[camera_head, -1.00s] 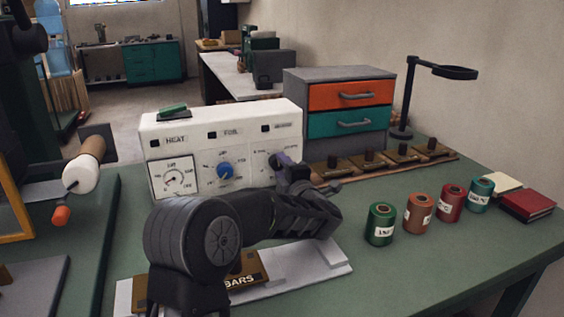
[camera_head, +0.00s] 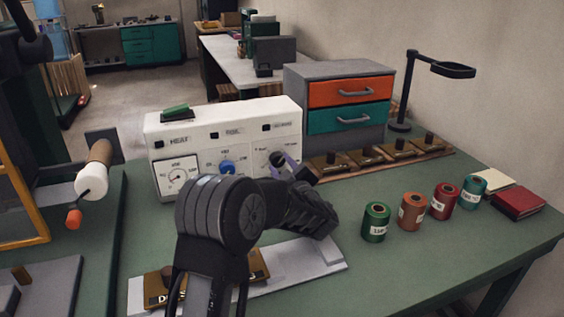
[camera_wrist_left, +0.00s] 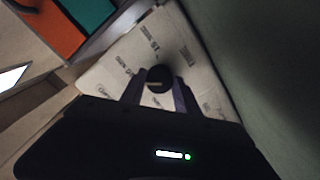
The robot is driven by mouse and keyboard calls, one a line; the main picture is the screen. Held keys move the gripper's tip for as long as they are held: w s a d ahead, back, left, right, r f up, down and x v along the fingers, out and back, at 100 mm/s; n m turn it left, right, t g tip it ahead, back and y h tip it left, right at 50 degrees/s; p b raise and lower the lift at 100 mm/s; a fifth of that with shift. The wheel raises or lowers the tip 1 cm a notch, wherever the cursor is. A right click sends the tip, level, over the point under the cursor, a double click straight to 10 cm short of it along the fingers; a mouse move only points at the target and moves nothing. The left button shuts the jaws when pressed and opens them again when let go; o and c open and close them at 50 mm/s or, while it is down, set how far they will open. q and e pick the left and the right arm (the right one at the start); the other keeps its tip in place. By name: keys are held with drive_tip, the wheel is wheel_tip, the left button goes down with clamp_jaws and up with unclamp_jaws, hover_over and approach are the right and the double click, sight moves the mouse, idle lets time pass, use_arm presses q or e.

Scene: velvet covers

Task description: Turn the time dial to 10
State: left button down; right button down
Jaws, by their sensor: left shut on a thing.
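The white control box (camera_head: 222,117) stands on the green bench with three sections on its front. The time dial (camera_head: 277,157) is the dark round knob in the right-hand section; its printed labels are too small to read. In the left wrist view the dial (camera_wrist_left: 159,75) sits between the two fingers, with a pale mark line across it. My left gripper (camera_head: 287,166) is shut on the dial. In the left wrist view the gripper (camera_wrist_left: 159,90) has one finger on each side of the knob. My right gripper is not in view.
A gauge (camera_head: 178,175) and a blue knob (camera_head: 227,167) are left of the dial. A drawer cabinet (camera_head: 350,97) stands behind right. Several labelled spools, including a green one (camera_head: 376,222), stand at right. A grey-white plate (camera_head: 310,257) lies under my left arm.

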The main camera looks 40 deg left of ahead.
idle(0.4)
use_arm(q)
drive_tip(key=c, duration=0.9)
unclamp_jaws()
drive_tip(key=shift+v, duration=3.95)
